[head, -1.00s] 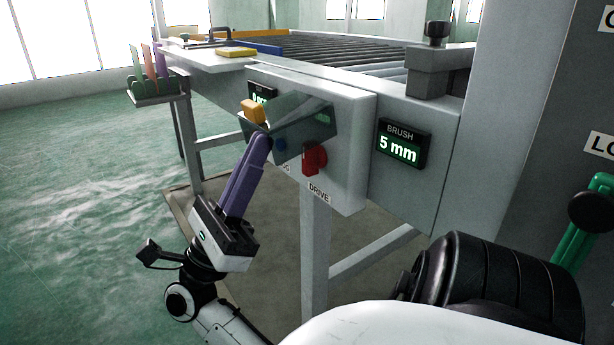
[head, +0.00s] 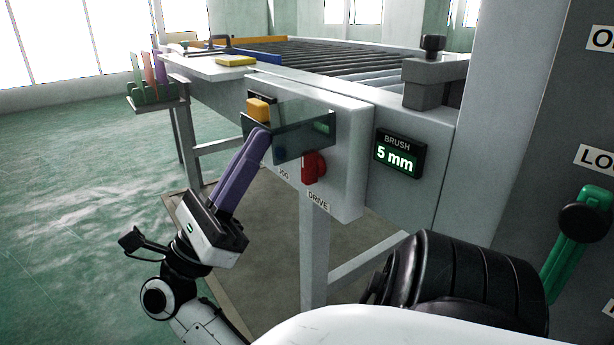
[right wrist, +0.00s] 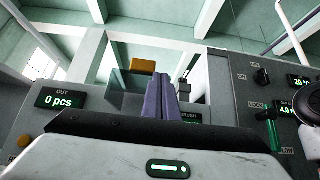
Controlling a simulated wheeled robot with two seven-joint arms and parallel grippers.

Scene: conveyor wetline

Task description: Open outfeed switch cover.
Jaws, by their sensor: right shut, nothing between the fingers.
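The outfeed switch cover (head: 303,142) is a dark see-through box shape on the pale control box, with an orange tab (head: 258,109) at its upper left. It stands out from the box face; I cannot tell how far it is swung. My right gripper (head: 262,132) has purple fingers pressed together, empty. In the right wrist view the shut fingers (right wrist: 160,96) point up just right of the orange tab (right wrist: 142,66). The switch under the cover is not clear. My left gripper is not in view.
A red DRIVE knob (head: 313,167) sits just below the cover. A BRUSH display (head: 398,156) reads 5 mm to its right. A yellow block (head: 236,60) lies on the table behind. A green lever (head: 567,250) is at far right. Open floor lies left.

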